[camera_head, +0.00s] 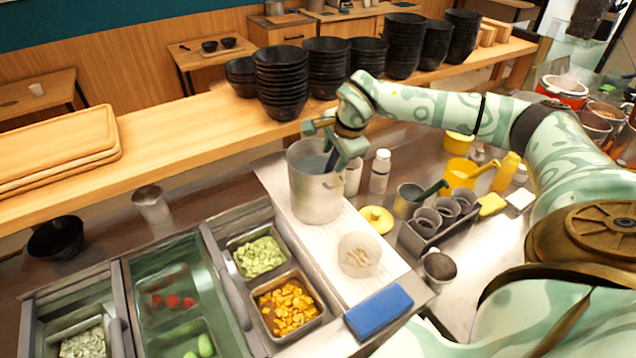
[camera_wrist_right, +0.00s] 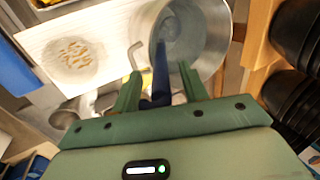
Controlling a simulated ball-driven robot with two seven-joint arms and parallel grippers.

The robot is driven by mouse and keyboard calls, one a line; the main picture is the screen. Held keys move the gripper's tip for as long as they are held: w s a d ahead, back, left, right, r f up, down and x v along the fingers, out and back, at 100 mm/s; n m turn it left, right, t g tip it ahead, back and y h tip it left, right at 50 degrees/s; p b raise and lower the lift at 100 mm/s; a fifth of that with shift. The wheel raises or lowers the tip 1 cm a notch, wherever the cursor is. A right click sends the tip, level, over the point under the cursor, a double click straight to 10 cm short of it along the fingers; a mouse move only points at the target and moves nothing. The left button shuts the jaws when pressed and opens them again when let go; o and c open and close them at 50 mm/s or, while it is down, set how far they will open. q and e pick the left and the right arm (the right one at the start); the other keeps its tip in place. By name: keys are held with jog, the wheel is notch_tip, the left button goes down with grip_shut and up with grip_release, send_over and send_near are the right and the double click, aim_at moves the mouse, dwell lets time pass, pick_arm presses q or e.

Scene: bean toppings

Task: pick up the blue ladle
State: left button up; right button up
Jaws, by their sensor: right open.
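The blue ladle (camera_head: 331,161) stands in the tall metal pot (camera_head: 314,200), its dark blue handle rising at the pot's rim. The ladle's handle also shows in the right wrist view (camera_wrist_right: 160,72), running down into the pot (camera_wrist_right: 205,40). My right gripper (camera_head: 332,144) is over the pot's rim. In the right wrist view the green fingers (camera_wrist_right: 159,82) are open, one on each side of the handle. I cannot tell whether either finger touches it. My left gripper is not in view.
Food trays (camera_head: 288,307) lie at the left. Stacked black bowls (camera_head: 281,80) line the wooden shelf behind. A white bottle (camera_head: 380,171) stands right of the pot.

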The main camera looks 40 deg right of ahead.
jog(key=x, duration=0.2)
jog(key=shift+w+f, duration=0.2)
jog(key=shift+f, duration=0.05)
jog(key=shift+s, duration=0.1)
jog(key=shift+c, duration=0.3)
grip_shut()
jog(key=shift+r, duration=0.1)
notch_tip(320, 180, up, 10)
jog(key=shift+r, duration=0.1)
